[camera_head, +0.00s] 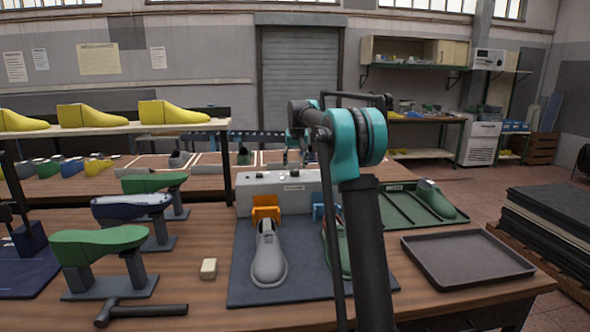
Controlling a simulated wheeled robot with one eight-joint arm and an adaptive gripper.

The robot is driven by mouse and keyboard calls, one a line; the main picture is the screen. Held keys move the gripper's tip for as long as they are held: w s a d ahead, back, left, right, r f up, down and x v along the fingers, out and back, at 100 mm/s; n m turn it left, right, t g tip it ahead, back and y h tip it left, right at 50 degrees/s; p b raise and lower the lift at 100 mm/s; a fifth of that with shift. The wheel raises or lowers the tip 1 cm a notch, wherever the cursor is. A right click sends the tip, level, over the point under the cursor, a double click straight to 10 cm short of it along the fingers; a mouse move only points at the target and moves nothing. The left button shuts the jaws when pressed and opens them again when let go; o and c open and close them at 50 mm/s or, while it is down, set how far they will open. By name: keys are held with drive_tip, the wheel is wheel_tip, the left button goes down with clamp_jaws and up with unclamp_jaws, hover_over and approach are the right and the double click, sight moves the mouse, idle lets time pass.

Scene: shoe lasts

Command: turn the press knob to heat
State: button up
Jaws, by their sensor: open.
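A light grey box-shaped unit (262,193), which looks like the press, stands at the back of the dark mat on the bench. It has a small label on its front and small light and dark spots on top. I cannot tell which part is the knob or how it is set. An orange clamp (266,208) and a blue clamp (318,212) are at its front. My gripper (294,160) is small in view, beyond my teal elbow and above the unit's rear edge. It appears open and empty, apart from the unit. My arm hides the unit's right end.
A grey shoe last (268,260) lies on the dark mat (247,292); a green one (345,250) is partly hidden by my arm. A hammer (140,312), a pale block (209,268) and green lasts on stands are left. A dark tray (465,262) lies right.

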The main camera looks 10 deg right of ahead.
drive_tip(key=v, duration=0.8)
drive_tip(key=shift+s+r, duration=0.2)
drive_tip(key=shift+r, duration=0.15)
